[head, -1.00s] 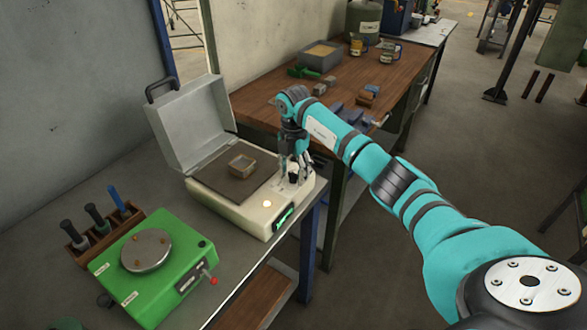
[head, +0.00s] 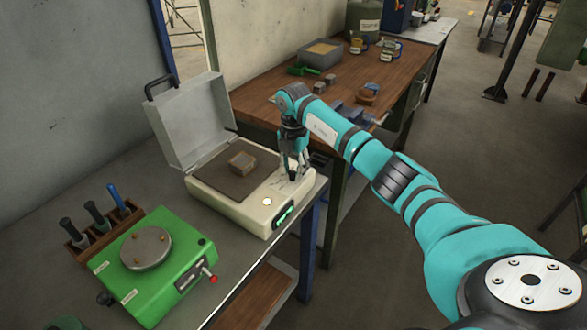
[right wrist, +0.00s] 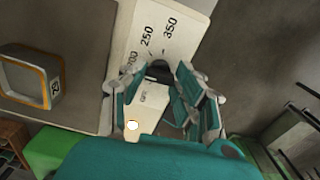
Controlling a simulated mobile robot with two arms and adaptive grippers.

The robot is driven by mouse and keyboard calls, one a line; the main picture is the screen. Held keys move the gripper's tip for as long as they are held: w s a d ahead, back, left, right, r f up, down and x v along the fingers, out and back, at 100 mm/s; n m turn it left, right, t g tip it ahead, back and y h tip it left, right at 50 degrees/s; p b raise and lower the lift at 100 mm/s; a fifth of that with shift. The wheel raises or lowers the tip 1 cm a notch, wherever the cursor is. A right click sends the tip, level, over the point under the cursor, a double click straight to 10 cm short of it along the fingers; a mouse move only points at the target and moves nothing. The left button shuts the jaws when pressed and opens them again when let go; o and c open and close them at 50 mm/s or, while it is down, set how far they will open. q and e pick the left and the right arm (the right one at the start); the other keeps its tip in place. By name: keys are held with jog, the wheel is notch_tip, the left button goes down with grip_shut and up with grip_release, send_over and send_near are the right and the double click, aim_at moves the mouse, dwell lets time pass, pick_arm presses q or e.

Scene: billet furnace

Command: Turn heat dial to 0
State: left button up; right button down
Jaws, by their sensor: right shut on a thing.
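The beige furnace (head: 240,212) stands on the near bench with its grey lid (head: 190,125) raised. My right gripper (head: 293,172) points down at its right-hand control panel. The gripper is shut on the dark heat dial (right wrist: 159,71), which is mostly hidden between the fingers. In the right wrist view the printed numbers 250 and 350 show beyond the dial, with another number partly covered. The dial's exact setting cannot be read. A small block (head: 242,165) sits on the furnace's dark plate. My left gripper is not in view.
A green device (head: 155,265) with a round metal plate and a red-tipped lever stands left of the furnace. A rack of handled tools (head: 100,225) is behind it. A wooden workbench (head: 330,100) with a grey bin (head: 320,55) lies beyond. Open floor is at right.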

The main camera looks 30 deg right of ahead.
aim_at(293, 171)
jog(key=n+b, duration=0.1)
jog(key=n, duration=0.2)
jog(key=n+b, duration=0.1)
jog(key=n, duration=0.3)
jog(key=shift+n+b, duration=0.3)
jog(key=shift+n, duration=0.1)
jog(key=n+b, duration=0.1)
jog(key=n, duration=0.2)
jog(key=shift+w+r+n+b, duration=0.1)
jog(key=shift+n+b, duration=0.3)
jog(key=shift+n, duration=1.8)
jog(key=c, duration=1)
grip_release()
jog(key=shift+o, duration=0.2)
notch_tip(293, 171, up, 12)
